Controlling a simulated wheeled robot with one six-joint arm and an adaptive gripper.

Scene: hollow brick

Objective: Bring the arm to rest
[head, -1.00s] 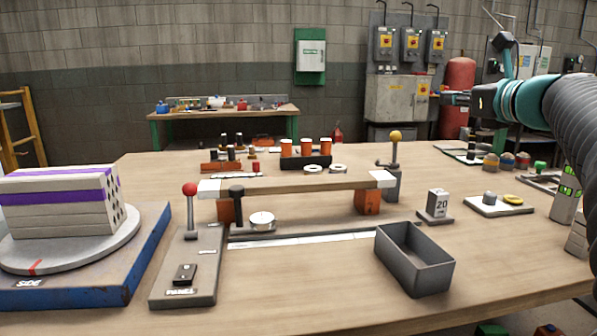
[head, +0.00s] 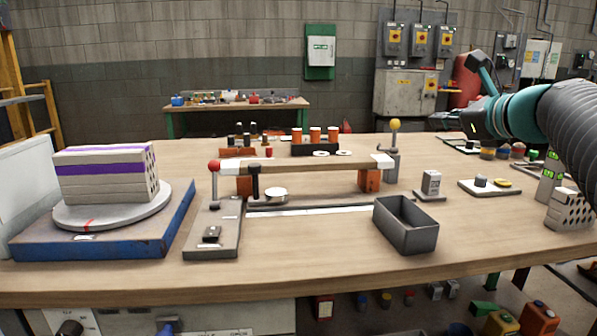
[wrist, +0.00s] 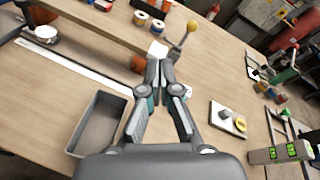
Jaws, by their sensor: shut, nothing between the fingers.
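My arm comes in from the right in the head view, held above the right side of the table (head: 300,272). My gripper (wrist: 160,68) shows in the wrist view with its two fingers together and nothing between them. In the head view the gripper (head: 470,120) is dark and small, and its fingertips are hard to make out. It hangs in the air, apart from the things on the table.
A grey open bin (head: 408,238) stands front right. A yellow-knobbed lever (head: 394,135) and a weight block (head: 430,184) stand near the arm. A striped brick stack (head: 105,178) rests on a turntable at left. The table's front middle is clear.

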